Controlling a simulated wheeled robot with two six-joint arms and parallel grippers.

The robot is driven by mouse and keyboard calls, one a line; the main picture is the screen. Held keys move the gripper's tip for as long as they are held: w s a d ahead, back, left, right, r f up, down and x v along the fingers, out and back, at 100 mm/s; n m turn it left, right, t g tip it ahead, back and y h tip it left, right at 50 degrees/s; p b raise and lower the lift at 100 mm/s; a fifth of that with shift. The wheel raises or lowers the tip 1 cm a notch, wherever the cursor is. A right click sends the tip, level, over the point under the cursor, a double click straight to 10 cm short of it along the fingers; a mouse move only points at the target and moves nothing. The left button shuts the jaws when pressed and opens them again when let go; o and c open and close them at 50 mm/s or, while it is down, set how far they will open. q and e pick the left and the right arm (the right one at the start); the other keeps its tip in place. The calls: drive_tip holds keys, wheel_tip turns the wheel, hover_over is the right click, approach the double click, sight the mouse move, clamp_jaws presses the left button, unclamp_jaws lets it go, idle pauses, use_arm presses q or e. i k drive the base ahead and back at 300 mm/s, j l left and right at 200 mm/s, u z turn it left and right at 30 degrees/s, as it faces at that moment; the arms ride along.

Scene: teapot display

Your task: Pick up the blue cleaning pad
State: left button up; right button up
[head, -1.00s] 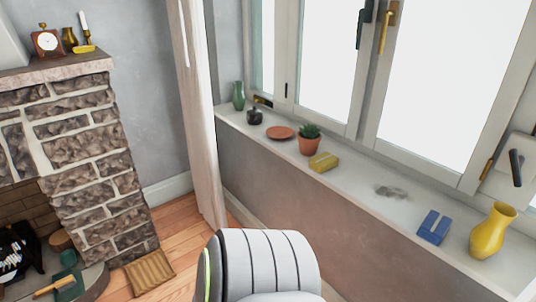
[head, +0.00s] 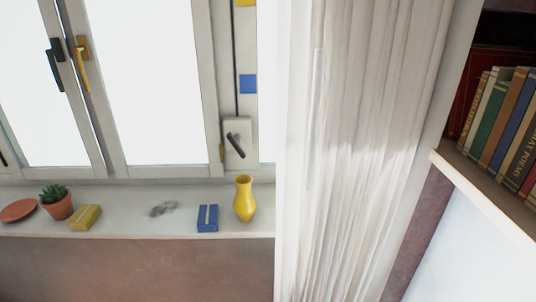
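The blue cleaning pad (head: 207,218) lies on the window sill (head: 130,220) in the head view. It is a blue block with a pale strip down its middle. A yellow vase (head: 244,199) stands just to its right, and a grey smudge (head: 163,209) marks the sill to its left. Neither of my grippers shows in the head view.
Left along the sill are a yellow pad (head: 86,217), a potted succulent (head: 57,203) and a terracotta dish (head: 18,210). A white curtain (head: 360,150) hangs at right, beside a bookshelf (head: 500,120).

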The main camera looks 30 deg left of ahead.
sight(209, 213)
drive_tip(key=u, duration=1.3)
